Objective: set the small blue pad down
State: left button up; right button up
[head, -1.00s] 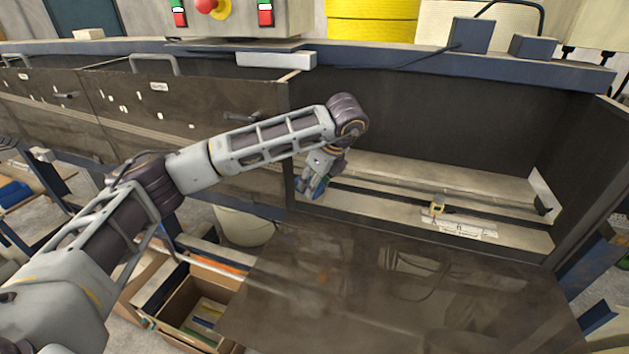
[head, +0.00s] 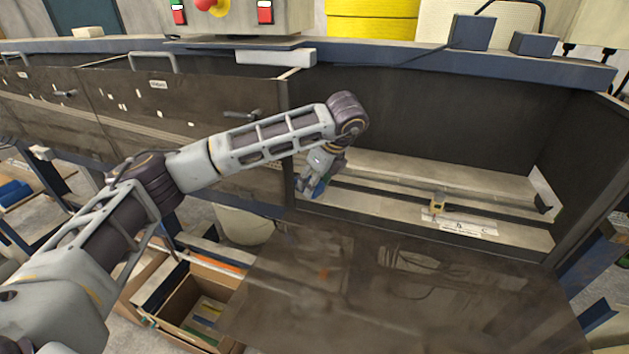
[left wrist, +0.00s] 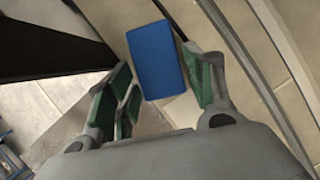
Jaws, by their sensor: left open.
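The small blue pad (left wrist: 157,60) is a flat blue rectangle in the left wrist view, just ahead of and between my fingers. My left gripper (left wrist: 158,62) is open, with green-lined fingers on both sides of the pad and narrow gaps beside it. In the head view, my left gripper (head: 312,180) is low at the left end of the open machine compartment, by the ledge. A bit of blue shows at its tip there, but details are too small. What the pad rests on is partly hidden. My right gripper is not in view.
The dark lowered panel (head: 400,290) lies in front. A cardboard box (head: 190,310) with coloured items stands below left.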

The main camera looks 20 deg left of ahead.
pick_arm(q)
jog(key=v, duration=1.2)
dwell(0.5)
dwell(1.6)
